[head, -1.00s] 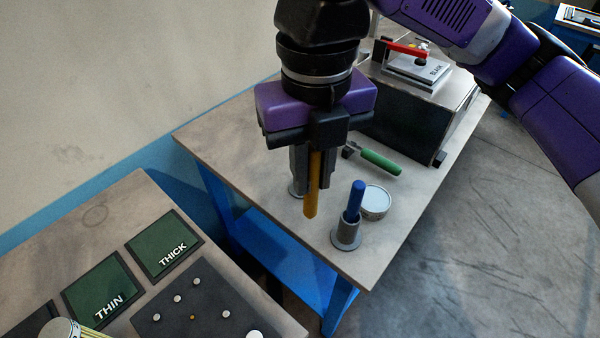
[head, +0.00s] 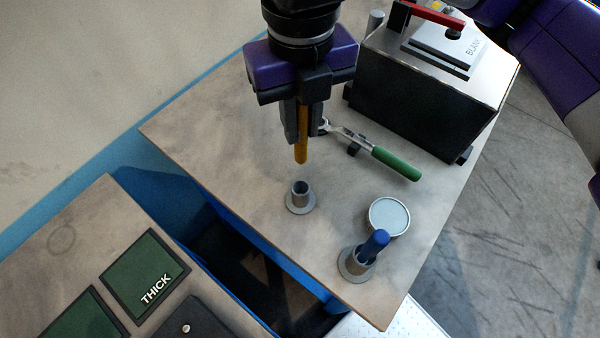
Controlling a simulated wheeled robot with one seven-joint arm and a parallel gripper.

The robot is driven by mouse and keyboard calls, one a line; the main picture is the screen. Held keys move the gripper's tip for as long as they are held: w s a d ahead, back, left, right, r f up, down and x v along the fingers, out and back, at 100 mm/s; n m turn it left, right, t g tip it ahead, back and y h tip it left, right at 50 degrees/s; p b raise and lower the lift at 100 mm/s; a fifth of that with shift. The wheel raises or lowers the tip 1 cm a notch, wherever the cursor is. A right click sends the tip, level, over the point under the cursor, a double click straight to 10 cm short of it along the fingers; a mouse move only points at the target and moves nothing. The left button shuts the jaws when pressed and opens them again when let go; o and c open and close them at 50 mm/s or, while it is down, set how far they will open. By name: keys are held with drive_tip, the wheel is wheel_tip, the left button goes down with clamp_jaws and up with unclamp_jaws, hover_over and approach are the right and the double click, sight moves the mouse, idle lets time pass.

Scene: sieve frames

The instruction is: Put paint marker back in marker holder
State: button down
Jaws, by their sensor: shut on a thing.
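My gripper (head: 302,125) is shut on a yellow-orange paint marker (head: 301,150) that points straight down, its lower end free. An empty grey marker holder (head: 299,197), a short tube on a round flange, stands upright on the table below and just in front of the marker. The marker is apart from it, above the table. A second grey holder (head: 354,265) at the front right has a blue marker (head: 373,244) standing in it, slightly tilted.
A round tin (head: 389,215) stands beside the blue marker's holder. A green-handled tool (head: 385,160) lies right of my gripper, before a dark box-shaped machine (head: 430,95). A separate bench with a THICK pad (head: 145,272) is at the lower left, across a gap.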

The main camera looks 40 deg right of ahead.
sight(302, 137)
wheel_tip(302, 137, down, 15)
drive_tip(key=shift+b, duration=0.3)
drive_tip(key=shift+f, duration=0.1)
drive_tip(key=shift+f, duration=0.15)
drive_tip(key=c, duration=1.3)
unclamp_jaws()
wheel_tip(302, 137, up, 12)
drive_tip(key=shift+r, duration=0.25)
